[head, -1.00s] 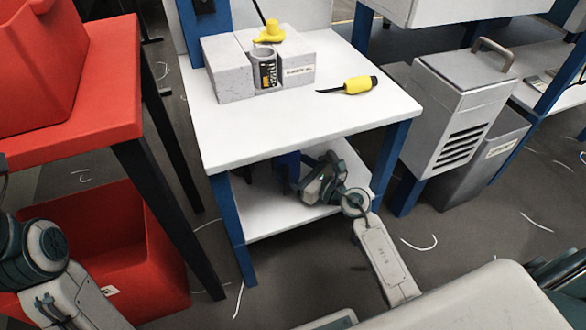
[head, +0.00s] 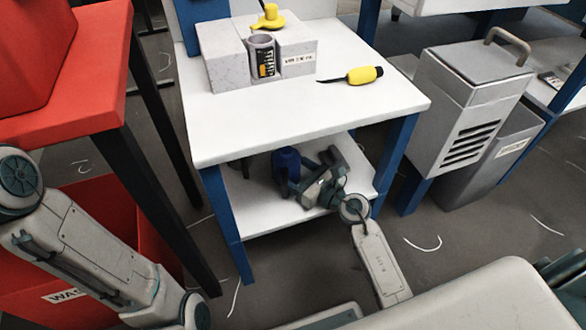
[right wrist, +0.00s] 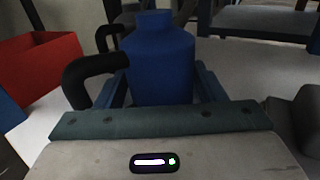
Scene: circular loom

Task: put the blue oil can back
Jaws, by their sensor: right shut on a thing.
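The blue oil can (head: 287,165) is between the white table's top and its lower shelf (head: 262,220). My right gripper (head: 300,178) reaches in under the table top and is shut on the can. In the right wrist view the blue can (right wrist: 160,62) stands upright between the fingers, with a black curved handle or spout (right wrist: 88,78) at its left. I cannot tell whether the can's base touches the shelf. My left arm is at the lower left of the head view; its gripper cannot be made out.
The table top (head: 300,115) holds grey blocks (head: 222,62), a dark-labelled cup (head: 261,58), a yellow item (head: 268,18) and a yellow-handled tool (head: 364,75). Blue legs (head: 226,222) flank the shelf. A red bin (head: 125,235) is left; a grey vented box (head: 468,105) is right.

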